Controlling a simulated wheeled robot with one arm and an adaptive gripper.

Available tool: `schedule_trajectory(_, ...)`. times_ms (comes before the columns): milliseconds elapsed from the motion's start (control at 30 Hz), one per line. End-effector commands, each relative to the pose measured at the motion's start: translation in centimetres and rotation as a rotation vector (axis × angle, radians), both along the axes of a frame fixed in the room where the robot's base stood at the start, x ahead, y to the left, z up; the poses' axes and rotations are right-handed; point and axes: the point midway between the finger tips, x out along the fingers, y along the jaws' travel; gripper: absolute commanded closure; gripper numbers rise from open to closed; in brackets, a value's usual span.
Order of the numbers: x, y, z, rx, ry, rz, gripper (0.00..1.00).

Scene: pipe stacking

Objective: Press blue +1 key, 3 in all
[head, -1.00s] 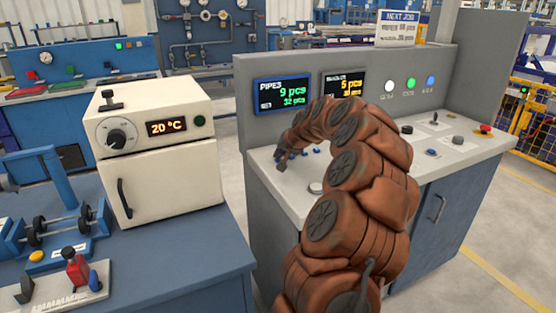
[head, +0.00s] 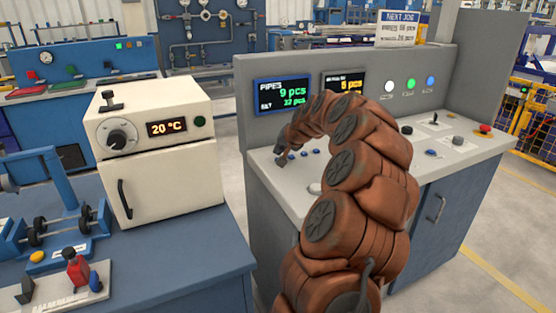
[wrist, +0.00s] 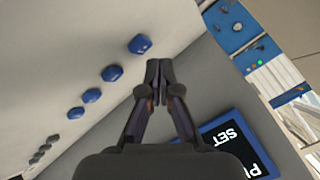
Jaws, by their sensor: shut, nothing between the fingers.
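My gripper (head: 281,161) is shut and empty, low over the left end of the grey console top. Several blue keys (head: 304,153) stand in a row just right of it. In the wrist view the shut fingertips (wrist: 158,66) are beside the end blue key (wrist: 139,43), with a gap in the picture; the other blue keys (wrist: 92,95) run away to the lower left. I cannot read any key label, so I cannot tell which is +1. The pipes display (head: 283,94) reads 9 pcs, with a smaller green line below that is hard to read.
My arm hides part of the console and the second display (head: 344,82). White, green and blue lamps (head: 410,84) sit on the back panel. A red button (head: 485,129) is at the right end. A cream oven (head: 160,150) stands left, across a gap.

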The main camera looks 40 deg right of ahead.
Motion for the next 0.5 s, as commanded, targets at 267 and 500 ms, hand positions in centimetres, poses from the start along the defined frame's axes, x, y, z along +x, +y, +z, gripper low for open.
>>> schedule_trajectory(267, 0.0, -0.1, 1.9, -0.001, -0.001, -0.001, 1.0)
schedule_trajectory(500, 0.0, -0.1, 3.8, -0.001, -0.001, -0.001, 1.0)
